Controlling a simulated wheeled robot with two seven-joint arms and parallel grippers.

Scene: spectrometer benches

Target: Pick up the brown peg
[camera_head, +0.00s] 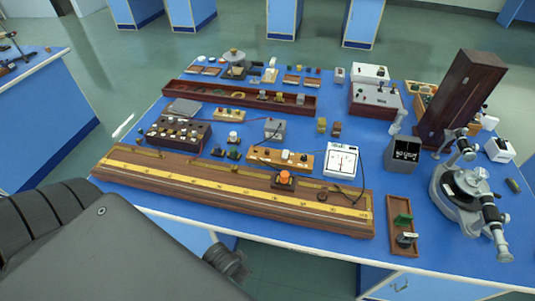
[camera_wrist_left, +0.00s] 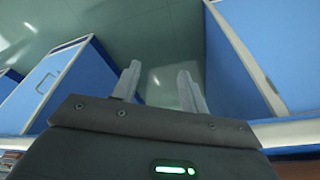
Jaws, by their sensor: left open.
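A small brown block (camera_head: 337,129) stands on the blue bench (camera_head: 225,215), right of a small yellowish block; it is too small to tell for sure whether it is the brown peg. My left gripper (camera_wrist_left: 158,85) is open in the left wrist view, with two pale fingers apart and nothing between them. Beyond them are green floor and blue cabinets. In the head view my left arm covers the lower left, in front of the bench edge, and its fingertips do not show. My right gripper is in neither view.
A long wooden board with a yellow scale (camera_head: 230,184) lies along the front of the bench. A white meter (camera_head: 341,161), a dark box with several knobs (camera_head: 180,133) and a grey spectrometer (camera_head: 465,190) crowd the top. A tall dark wooden box (camera_head: 465,90) stands at right.

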